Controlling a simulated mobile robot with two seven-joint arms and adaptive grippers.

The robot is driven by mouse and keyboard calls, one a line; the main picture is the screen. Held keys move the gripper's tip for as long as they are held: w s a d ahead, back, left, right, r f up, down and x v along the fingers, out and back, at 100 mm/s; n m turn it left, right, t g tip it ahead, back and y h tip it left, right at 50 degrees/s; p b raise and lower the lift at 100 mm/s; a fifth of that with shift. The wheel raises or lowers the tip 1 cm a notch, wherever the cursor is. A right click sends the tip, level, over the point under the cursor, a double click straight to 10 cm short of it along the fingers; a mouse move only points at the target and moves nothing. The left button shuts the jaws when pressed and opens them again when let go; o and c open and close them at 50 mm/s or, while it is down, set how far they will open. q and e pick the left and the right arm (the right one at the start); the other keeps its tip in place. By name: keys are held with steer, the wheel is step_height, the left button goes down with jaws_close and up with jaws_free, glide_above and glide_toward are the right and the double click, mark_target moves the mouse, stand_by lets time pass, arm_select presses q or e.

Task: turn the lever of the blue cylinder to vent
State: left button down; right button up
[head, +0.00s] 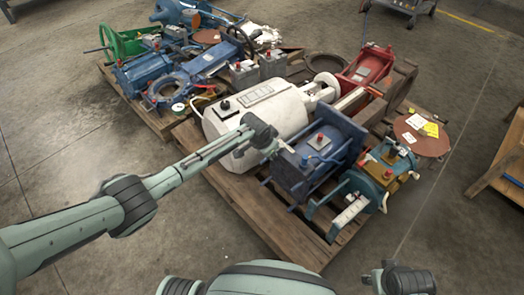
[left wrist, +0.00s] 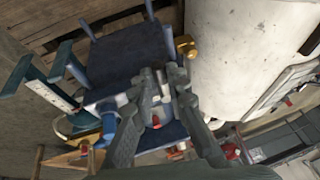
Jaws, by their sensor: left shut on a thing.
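The blue cylinder (head: 337,141) lies in a dark blue frame at the front of the pallet. Its dark blue body (left wrist: 128,52) fills the upper middle of the left wrist view. My left gripper (head: 273,147) reaches in from the left to the cylinder's near left end. In the left wrist view its fingers (left wrist: 164,76) are close together over the cylinder's end fittings, shut on what appears to be the lever. The fingers mostly hide the lever, so its angle cannot be read. My right gripper (head: 398,281) is low at the bottom right, away from the pallet; its jaws are unclear.
A white tank (head: 285,115) lies close beside the blue cylinder; it also shows in the left wrist view (left wrist: 222,50). A teal unit (head: 375,185) with a white-faced bar stands at the right. Other machine parts crowd the pallet (head: 243,203). The floor at front left is clear.

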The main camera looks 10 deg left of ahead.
arm_select(q)
steer(key=c, duration=1.5)
jaws_free()
steer(key=shift+r, duration=0.1)
steer(key=v, duration=1.1)
steer(key=shift+s+r, duration=0.15)
steer(key=shift+r, duration=0.2)
steer(key=shift+s, duration=0.1)
